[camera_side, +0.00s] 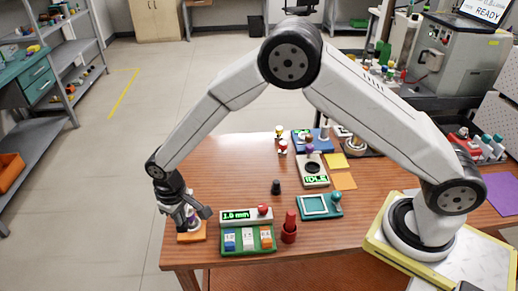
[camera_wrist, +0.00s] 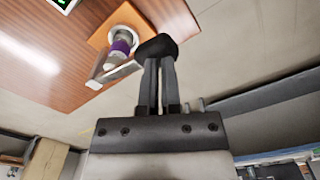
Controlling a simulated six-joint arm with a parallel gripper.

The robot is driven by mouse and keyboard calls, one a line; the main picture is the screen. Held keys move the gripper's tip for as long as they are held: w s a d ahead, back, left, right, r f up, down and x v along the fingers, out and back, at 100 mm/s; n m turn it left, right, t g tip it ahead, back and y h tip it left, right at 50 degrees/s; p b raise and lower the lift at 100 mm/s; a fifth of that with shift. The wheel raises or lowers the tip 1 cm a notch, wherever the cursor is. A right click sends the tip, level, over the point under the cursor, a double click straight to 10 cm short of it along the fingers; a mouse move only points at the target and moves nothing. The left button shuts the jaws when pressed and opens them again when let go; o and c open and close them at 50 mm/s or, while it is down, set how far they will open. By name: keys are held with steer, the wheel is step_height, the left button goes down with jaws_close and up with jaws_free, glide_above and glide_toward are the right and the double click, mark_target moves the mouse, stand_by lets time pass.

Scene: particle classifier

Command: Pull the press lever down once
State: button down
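In the side view a small press on an orange base (camera_side: 191,237) stands at the table's near-left corner, with a white and purple part on it. In the wrist view the orange base (camera_wrist: 118,22) carries a grey column with a purple band (camera_wrist: 122,44). A pale metal lever arm (camera_wrist: 112,74) runs up beside it toward a dark block (camera_wrist: 157,46), apparently the lever's handle. My gripper (camera_wrist: 159,66) has its two fingers close together, tips at the dark block. Whether they clamp it or only touch it is unclear. In the side view my gripper (camera_side: 184,206) partly hides the press.
A green tray with three small containers (camera_side: 248,241), a "1.0 mm" display (camera_side: 236,215) and a red cup (camera_side: 289,235) stand to the right. Beyond are a teal frame (camera_side: 318,206) and an "IDLE" unit (camera_side: 314,171). Left of the press is the table edge.

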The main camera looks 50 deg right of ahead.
steer(key=shift+s+f, duration=0.1)
steer(key=shift+f, duration=0.4)
steer(key=shift+r, duration=0.1)
steer(key=shift+w+d+r, duration=0.15)
steer(key=shift+w+r, duration=0.05)
steer(key=shift+r, duration=0.8)
steer(key=shift+w+d+r, duration=0.2)
steer(key=shift+w+r, duration=0.05)
steer(key=shift+r, duration=0.35)
steer(key=shift+w+d+r, duration=0.2)
steer(key=shift+d+r, duration=0.05)
steer(key=shift+r, duration=0.35)
steer(key=shift+w+d+r, duration=0.2)
steer(key=shift+w+r, duration=0.05)
steer(key=shift+r, duration=0.35)
